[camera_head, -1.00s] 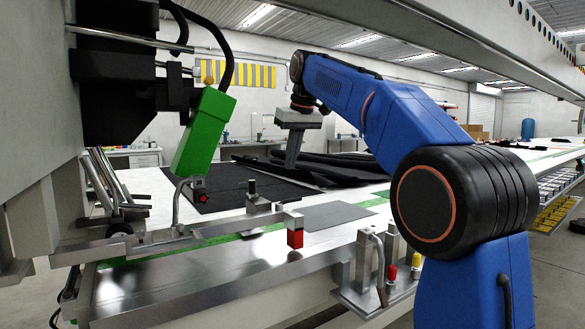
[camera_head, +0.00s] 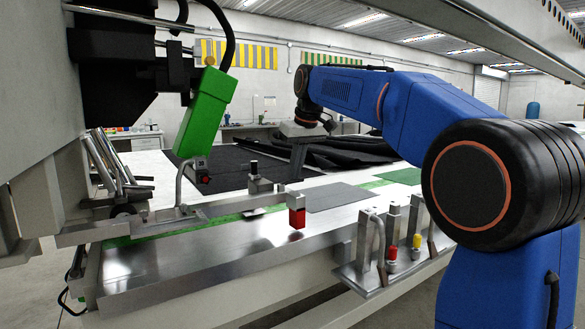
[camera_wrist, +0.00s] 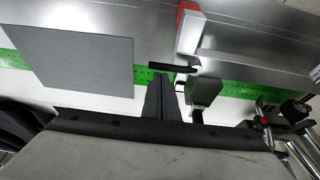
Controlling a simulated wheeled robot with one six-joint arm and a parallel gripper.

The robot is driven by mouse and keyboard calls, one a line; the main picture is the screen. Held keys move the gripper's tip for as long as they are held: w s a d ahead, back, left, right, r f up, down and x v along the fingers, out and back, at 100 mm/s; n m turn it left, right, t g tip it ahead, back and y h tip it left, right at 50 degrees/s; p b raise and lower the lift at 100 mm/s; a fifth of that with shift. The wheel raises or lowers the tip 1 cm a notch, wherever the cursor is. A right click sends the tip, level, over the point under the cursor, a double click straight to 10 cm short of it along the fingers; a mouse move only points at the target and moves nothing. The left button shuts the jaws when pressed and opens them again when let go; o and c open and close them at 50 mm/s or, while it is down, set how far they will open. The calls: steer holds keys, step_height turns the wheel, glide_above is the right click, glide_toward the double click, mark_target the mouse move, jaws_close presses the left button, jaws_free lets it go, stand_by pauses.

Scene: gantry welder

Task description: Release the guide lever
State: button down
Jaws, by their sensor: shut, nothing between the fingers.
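I cannot tell for certain which part is the guide lever. A block with a red lower end (camera_head: 297,217) stands over the metal rail of the table; it also shows at the top of the wrist view (camera_wrist: 190,28). To its left in the head view is a small metal block with a black knob (camera_head: 254,170). In the wrist view a dark block (camera_wrist: 205,91) and a thin black bar (camera_wrist: 172,67) lie close to my fingertips. My gripper (camera_wrist: 162,80) is shut and empty, pointing down; it also shows in the head view (camera_head: 297,178). Contact with the bar is unclear.
A green welding unit (camera_head: 205,112) hangs from the gantry at left, above a metal carriage plate (camera_head: 130,229). Clamps with red and yellow knobs (camera_head: 393,253) stand at the front edge. A grey sheet (camera_head: 335,196) and black cloth (camera_head: 215,170) lie on the table.

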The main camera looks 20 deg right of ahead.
steer(key=shift+s+d+m, duration=0.15)
steer(key=shift+s+m, duration=0.15)
steer(key=shift+m, duration=0.4)
stand_by(0.3)
steer(key=s+m+h, duration=0.1)
steer(key=s+m, duration=0.1)
steer(key=m, duration=0.2)
steer(key=s+a+m+g+h, duration=0.1)
steer(key=s+m+h, duration=0.1)
steer(key=m, duration=0.3)
steer(key=s+m+h, duration=0.1)
steer(key=s+m, duration=0.1)
steer(key=m, duration=0.2)
steer(key=shift+a+m+g+h, duration=0.2)
steer(key=shift+m+g+h, duration=0.1)
steer(key=shift+s+a+m, duration=0.15)
steer(key=shift+s+m, duration=0.05)
steer(key=shift+m, duration=0.1)
steer(key=shift+s+a, duration=0.25)
steer(key=shift+a, duration=0.1)
steer(key=shift+s+a, duration=0.1)
steer(key=shift+a, duration=0.05)
